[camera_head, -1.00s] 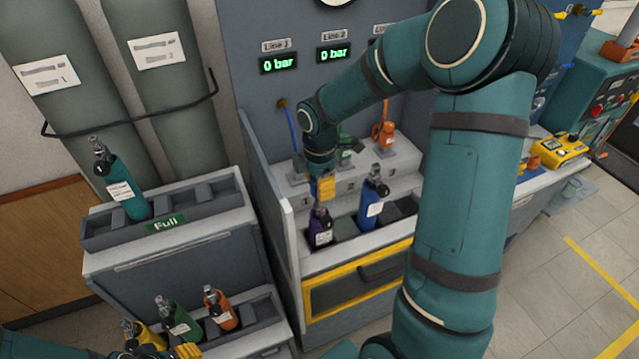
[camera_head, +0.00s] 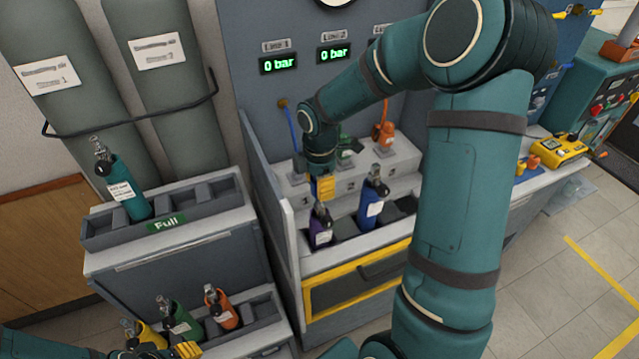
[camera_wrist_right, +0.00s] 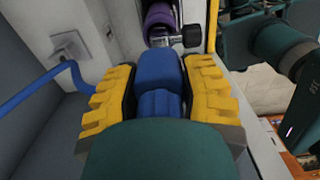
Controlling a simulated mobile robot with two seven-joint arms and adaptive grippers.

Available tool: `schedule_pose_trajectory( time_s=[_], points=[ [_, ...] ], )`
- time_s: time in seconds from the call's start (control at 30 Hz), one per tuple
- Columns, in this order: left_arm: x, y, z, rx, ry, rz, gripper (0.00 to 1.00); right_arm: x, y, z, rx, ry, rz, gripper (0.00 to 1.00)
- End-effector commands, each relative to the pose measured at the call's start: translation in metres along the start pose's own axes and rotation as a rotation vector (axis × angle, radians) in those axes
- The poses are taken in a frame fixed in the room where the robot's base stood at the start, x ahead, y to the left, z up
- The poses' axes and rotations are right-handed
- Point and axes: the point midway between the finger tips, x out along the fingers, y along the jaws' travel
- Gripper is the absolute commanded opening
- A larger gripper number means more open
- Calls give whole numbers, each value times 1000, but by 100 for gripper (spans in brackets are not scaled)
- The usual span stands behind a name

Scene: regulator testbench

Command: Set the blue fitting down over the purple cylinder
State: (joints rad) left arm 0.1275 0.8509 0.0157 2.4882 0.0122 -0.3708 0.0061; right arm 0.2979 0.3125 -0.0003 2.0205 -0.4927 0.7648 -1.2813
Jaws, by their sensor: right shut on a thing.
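The purple cylinder (camera_head: 320,233) stands in the bench's front slot, with its valve top partly hidden by my right gripper in the head view. In the right wrist view the purple cylinder (camera_wrist_right: 161,14) and its metal valve show just beyond the fitting. My right gripper (camera_head: 323,190) is directly above it. Its yellow fingers are shut on the blue fitting (camera_wrist_right: 160,80), with a blue hose (camera_wrist_right: 45,83) at the left. I cannot tell whether the fitting touches the valve. My left gripper (camera_head: 165,347) is at the bottom left, partly cut off; its opening is unclear.
A blue cylinder (camera_head: 371,206) stands in a slot right of the purple one. A side panel (camera_head: 268,185) rises left of the slots. Green and orange fittings sit on the step behind. A rack at left holds several cylinders.

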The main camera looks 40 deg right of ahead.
Motion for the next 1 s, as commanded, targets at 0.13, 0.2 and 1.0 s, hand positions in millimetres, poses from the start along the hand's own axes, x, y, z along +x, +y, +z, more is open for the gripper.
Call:
schedule_pose_trajectory(
  time_s=[0.13, 0.2, 1.0],
  points=[
    [1, 0, 0, 0, 0, 0, 47, 1, 0, 0, 0, 0, 1, 0],
    [2, -1, 0, 0, 0, 0, 47, 2, 0, 0, 0, 0, 1, 0],
    [9, -3, 1, 0, 0, 0, 47, 14, 0, 0, 0, 0, 1, 0]
  ],
)
